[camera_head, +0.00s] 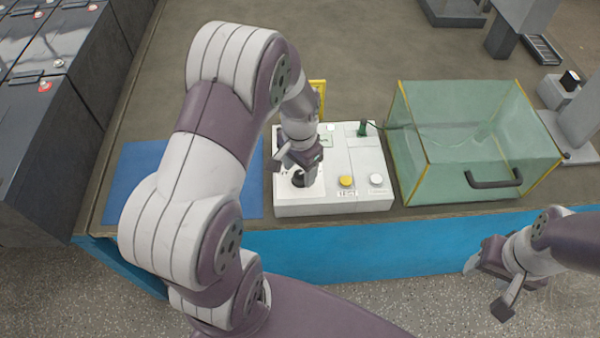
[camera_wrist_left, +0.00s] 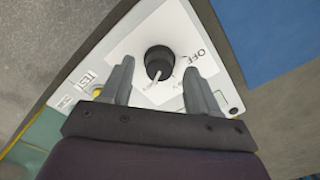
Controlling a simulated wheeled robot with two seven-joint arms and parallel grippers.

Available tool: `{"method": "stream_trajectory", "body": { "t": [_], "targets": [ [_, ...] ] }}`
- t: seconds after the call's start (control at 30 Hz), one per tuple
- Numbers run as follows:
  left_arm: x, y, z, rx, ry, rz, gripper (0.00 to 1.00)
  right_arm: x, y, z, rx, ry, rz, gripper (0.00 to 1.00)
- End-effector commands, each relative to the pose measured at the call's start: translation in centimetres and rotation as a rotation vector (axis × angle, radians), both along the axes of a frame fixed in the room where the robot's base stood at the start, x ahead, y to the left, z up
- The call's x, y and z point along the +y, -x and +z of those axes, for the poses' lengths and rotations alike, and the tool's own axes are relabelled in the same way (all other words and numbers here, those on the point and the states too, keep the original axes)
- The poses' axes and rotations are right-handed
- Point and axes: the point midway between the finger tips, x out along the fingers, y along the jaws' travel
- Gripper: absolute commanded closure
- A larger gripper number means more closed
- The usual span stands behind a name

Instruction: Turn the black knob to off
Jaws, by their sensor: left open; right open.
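The black knob (camera_wrist_left: 158,62) sits on a white control box (camera_head: 340,160), on a pale label with the word OFF beside it. In the left wrist view a light pointer mark on the knob points toward the gripper palm, not at the word OFF. In the head view the knob (camera_head: 298,179) shows partly under my left gripper (camera_head: 298,172). My left gripper is open, its fingers on either side of the knob's near side in the wrist view; contact cannot be told. My right gripper (camera_head: 490,282) is open and empty in front of the bench at the right.
A yellow button (camera_head: 346,181) and a white button (camera_head: 376,179) sit on the box, right of the knob. A clear greenish case (camera_head: 470,150) with a black handle stands right of the box. A blue mat (camera_head: 135,185) lies left.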

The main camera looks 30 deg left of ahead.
Motion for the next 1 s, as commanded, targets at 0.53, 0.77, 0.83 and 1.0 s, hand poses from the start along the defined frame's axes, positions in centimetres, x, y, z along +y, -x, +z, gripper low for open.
{"method": "stream_trajectory", "body": {
  "t": [0.53, 0.77, 0.83, 1.0],
  "targets": [
    [0.0, 0.0, -1.8, -0.001, 0.000, 0.001, 0.75, 0.0, 0.0, -0.2, 0.000, 0.000, 0.000, 0.45],
    [0.0, 0.0, -1.8, -0.001, 0.000, 0.004, 0.95, 0.0, 0.0, -0.1, 0.000, 0.000, 0.000, 0.45],
    [0.0, 0.0, -1.8, -0.001, 0.000, 0.012, 0.95, 0.0, 0.0, 0.0, 0.000, 0.000, 0.000, 0.45],
    [0.0, 0.0, -1.6, 0.000, 0.000, 0.065, 0.95, 0.0, 0.0, 0.5, 0.000, 0.000, 0.000, 0.45]
  ]
}}
